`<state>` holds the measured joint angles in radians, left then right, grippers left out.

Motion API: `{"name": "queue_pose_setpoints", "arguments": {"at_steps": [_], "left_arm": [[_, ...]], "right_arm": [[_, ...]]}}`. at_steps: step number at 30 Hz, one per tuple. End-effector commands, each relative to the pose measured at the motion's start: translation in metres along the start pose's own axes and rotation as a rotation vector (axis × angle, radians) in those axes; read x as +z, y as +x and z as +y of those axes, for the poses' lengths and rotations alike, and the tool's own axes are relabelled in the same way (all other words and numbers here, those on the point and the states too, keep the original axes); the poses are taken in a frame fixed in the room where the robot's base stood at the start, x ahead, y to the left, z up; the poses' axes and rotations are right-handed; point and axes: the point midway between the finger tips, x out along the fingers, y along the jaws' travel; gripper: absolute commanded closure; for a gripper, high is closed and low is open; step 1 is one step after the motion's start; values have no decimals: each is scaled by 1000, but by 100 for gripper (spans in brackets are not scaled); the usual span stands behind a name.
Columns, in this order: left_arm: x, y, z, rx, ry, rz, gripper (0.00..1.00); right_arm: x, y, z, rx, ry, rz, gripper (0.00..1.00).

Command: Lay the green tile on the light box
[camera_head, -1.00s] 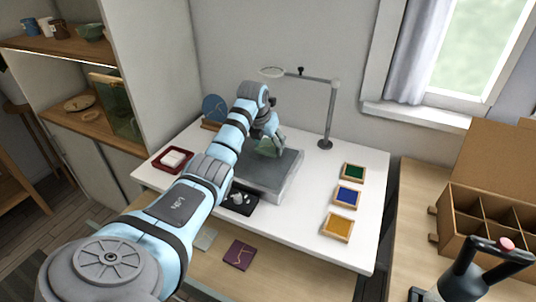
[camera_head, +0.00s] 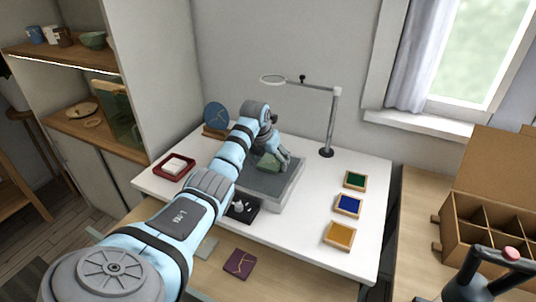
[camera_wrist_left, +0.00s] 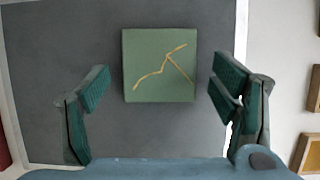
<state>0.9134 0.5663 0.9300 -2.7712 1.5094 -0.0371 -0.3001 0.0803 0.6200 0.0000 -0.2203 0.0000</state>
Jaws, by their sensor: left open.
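The green tile (camera_wrist_left: 160,65) with a branching gold seam lies flat on the grey top of the light box (camera_wrist_left: 45,50) in the left wrist view. The tile (camera_head: 265,165) also shows in the head view, partly hidden by my left gripper (camera_head: 282,158), on the light box (camera_head: 285,193), towards its back. My left gripper (camera_wrist_left: 160,105) is open. Its teal-padded fingers stand on either side of the tile, with a gap on both sides.
A magnifier lamp (camera_head: 330,125) stands behind the box. Green (camera_head: 355,180), blue (camera_head: 348,206) and yellow (camera_head: 340,236) framed trays line the right. A red tray (camera_head: 174,167) is left. A purple tile (camera_head: 239,263) lies below the tabletop. Clear white table lies right of the box.

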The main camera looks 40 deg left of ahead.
Motion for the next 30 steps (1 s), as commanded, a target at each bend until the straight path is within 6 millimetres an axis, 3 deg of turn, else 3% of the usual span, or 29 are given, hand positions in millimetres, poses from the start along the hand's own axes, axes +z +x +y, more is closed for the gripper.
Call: {"name": "queue_pose_setpoints", "arguments": {"at_steps": [4,12,15,30], "left_arm": [[2,-27,1,2,2,-4,20],[1,-100,1,2,1,-3,20],[1,-114,0,1,0,-1,20],[0,-119,0,0,0,0,20]], "right_arm": [[-1,-9,1,0,0,0,70],[-2,-21,2,0,0,0,70],[-2,-22,2,0,0,0,70],[-2,-22,2,0,0,0,70]]}}
